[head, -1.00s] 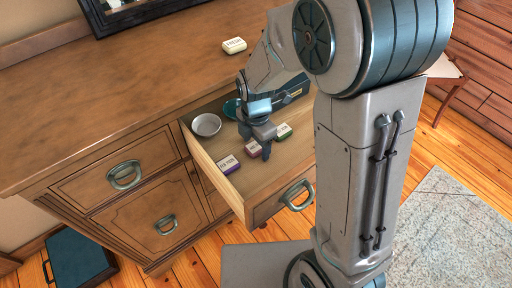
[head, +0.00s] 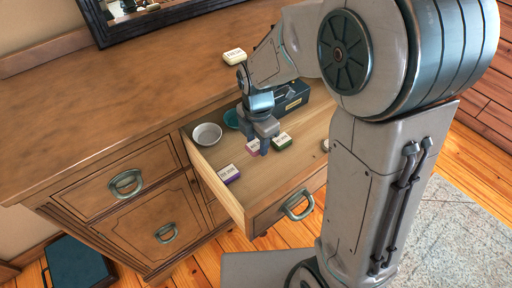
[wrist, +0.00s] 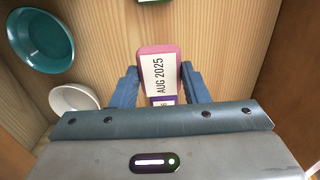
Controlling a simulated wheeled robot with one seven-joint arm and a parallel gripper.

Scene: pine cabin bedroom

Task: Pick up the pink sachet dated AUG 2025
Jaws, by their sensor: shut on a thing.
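The pink sachet (wrist: 159,50) has a white label reading AUG 2025 in the wrist view. My gripper (wrist: 160,88) is shut on it, one blue finger on each side. In the head view the pink sachet (head: 253,148) is partly hidden by my gripper (head: 259,146), inside the open drawer (head: 255,190). I cannot tell whether it is clear of the drawer floor. A green sachet (head: 282,141) lies just right of the gripper. A purple sachet (head: 228,174) lies nearer the drawer's left wall, and its edge shows below the pink one in the wrist view (wrist: 162,100).
A white bowl (head: 207,134), a teal bowl (head: 232,118) and a dark box (head: 291,98) stand in the drawer's back. A pale object (head: 325,145) is partly hidden by my arm. A cream item (head: 235,56) sits on the dresser top. The drawer's front floor is clear.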

